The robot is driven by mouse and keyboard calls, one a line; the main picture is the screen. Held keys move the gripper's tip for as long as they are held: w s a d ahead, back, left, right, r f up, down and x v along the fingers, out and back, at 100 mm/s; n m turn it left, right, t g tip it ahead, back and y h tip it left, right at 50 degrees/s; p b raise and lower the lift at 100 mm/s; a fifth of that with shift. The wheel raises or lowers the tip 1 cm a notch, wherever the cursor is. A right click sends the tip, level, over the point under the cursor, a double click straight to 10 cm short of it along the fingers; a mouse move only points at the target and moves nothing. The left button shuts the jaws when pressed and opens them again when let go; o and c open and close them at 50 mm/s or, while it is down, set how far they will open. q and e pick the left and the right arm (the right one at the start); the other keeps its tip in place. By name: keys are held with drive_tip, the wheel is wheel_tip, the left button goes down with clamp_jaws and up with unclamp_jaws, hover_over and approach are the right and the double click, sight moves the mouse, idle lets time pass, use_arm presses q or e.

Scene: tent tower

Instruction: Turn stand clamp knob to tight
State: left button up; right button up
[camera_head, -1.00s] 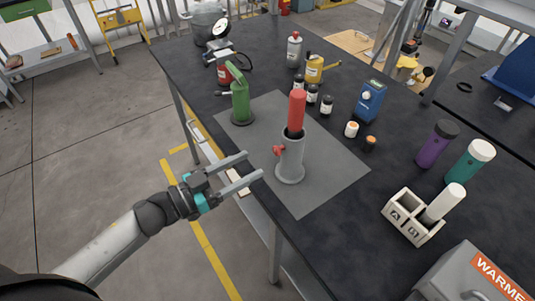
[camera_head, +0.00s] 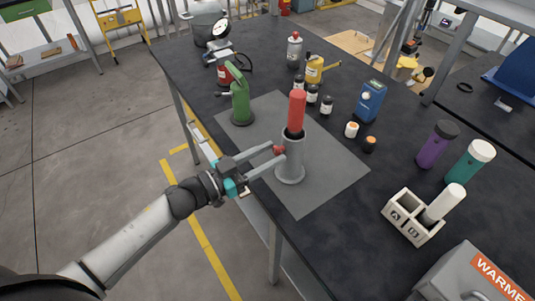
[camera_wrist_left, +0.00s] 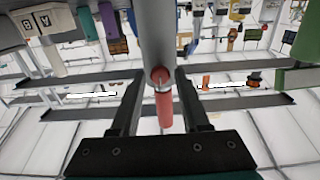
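The grey stand (camera_head: 290,165) stands upright on the grey mat, with a red cylinder (camera_head: 297,108) standing in its top. The red clamp knob (camera_head: 279,150) sticks out of the stand's left side; in the left wrist view the knob (camera_wrist_left: 160,76) shows end-on in front of the stand tube (camera_wrist_left: 156,35). My left gripper (camera_head: 280,156) is open at the knob. In the wrist view its two fingers stand on either side of the knob, with a gap on each side. How far the fingertips reach past it is hard to tell. My right gripper is not in view.
On the dark table, a green tool (camera_head: 241,103) stands behind and left of the stand. Small bottles, a yellow can (camera_head: 314,68) and a blue box (camera_head: 370,100) are behind it. A white holder (camera_head: 412,217) is at right. The grey mat (camera_head: 325,185) is otherwise clear.

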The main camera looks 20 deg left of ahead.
use_arm(q)
clamp_jaws()
